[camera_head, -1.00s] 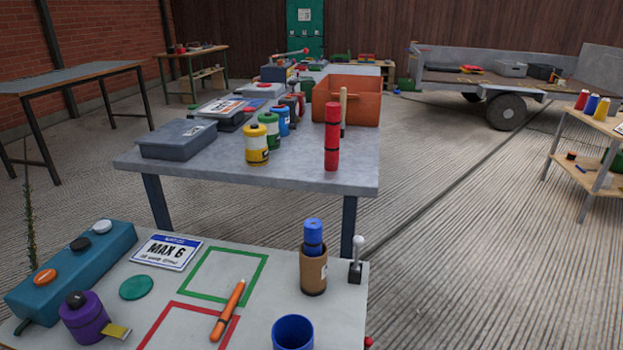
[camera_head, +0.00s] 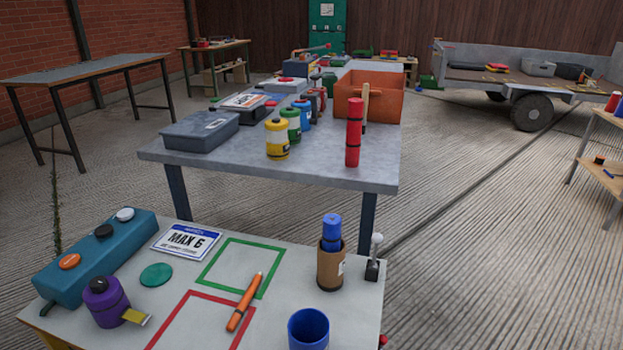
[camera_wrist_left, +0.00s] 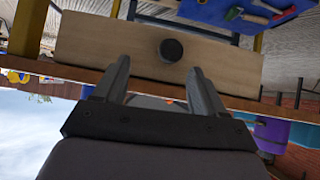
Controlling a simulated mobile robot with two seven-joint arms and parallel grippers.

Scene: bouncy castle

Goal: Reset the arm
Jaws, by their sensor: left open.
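My left gripper (camera_wrist_left: 158,92) shows in the left wrist view with its two dark fingers spread apart and nothing between them. Beyond the fingers is a pale wooden board (camera_wrist_left: 100,45) with a round dark knob (camera_wrist_left: 171,49); the view looks tilted or upside down, with sky at the lower left. The fingers overlap the board in the picture, and I cannot tell whether they touch it. Neither arm shows in the head view. My right gripper is not in view.
The near table (camera_head: 210,322) holds a teal button box (camera_head: 95,255), a purple tape measure (camera_head: 105,300), an orange marker (camera_head: 244,302), a blue cup (camera_head: 308,330) and a cardboard holder (camera_head: 330,268). A grey table (camera_head: 290,170) stands behind.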

